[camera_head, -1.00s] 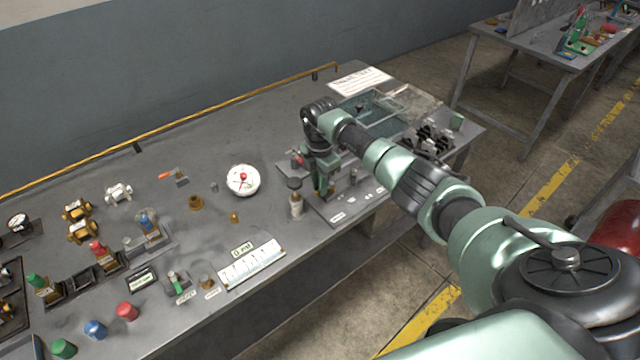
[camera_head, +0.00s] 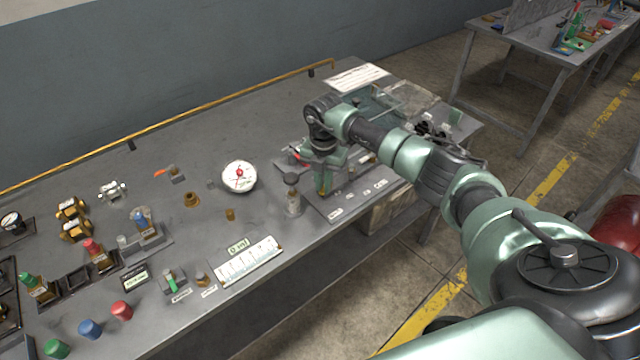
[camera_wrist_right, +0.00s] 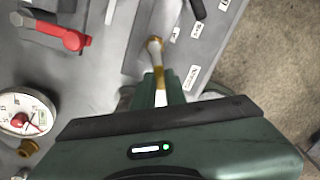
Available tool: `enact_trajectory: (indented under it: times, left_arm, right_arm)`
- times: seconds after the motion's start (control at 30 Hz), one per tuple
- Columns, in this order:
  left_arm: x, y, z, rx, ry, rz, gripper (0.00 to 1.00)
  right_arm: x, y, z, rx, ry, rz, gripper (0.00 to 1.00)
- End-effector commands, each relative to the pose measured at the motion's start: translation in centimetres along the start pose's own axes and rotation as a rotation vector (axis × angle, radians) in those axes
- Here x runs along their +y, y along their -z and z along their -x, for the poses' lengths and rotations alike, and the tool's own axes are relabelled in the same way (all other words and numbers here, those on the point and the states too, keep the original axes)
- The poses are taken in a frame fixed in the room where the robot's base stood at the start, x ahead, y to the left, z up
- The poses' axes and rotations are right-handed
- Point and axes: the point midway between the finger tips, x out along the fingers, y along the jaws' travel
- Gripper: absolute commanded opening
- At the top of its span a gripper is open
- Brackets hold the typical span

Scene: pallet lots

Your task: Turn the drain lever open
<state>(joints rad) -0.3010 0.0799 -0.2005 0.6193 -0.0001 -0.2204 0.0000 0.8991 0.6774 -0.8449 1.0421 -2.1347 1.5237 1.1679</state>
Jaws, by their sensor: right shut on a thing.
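My right gripper (camera_head: 322,188) points down over the near edge of a grey valve plate (camera_head: 330,209) at the front of the bench. In the right wrist view its fingers (camera_wrist_right: 157,84) are shut on a small lever with a brass-coloured stem and pale tip (camera_wrist_right: 155,52), beside a row of small white labels. I take this for the drain lever; the label (camera_wrist_right: 190,77) nearest it is too small to read surely. The fingers hide much of it, so its angle is unclear. My left gripper is not in view.
A round white gauge (camera_head: 239,176) and a dark-capped bottle (camera_head: 293,200) stand left of the gripper. A glassy tray (camera_head: 375,110) is behind my arm. Bare bench lies behind the gauge.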

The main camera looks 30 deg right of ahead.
Motion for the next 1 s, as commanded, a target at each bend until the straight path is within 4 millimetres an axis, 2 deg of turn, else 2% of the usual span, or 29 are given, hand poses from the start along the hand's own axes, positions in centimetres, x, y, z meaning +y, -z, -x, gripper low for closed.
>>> enact_trajectory:
  times: [0.7,1.0]
  left_arm:
    - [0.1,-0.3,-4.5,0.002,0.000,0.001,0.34]
    - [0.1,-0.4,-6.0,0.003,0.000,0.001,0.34]
  right_arm:
    - [-2.5,-1.0,-0.2,-0.003,-0.002,0.675,0.00]
    - [-3.1,-1.6,-0.1,-0.002,-0.001,0.906,0.00]
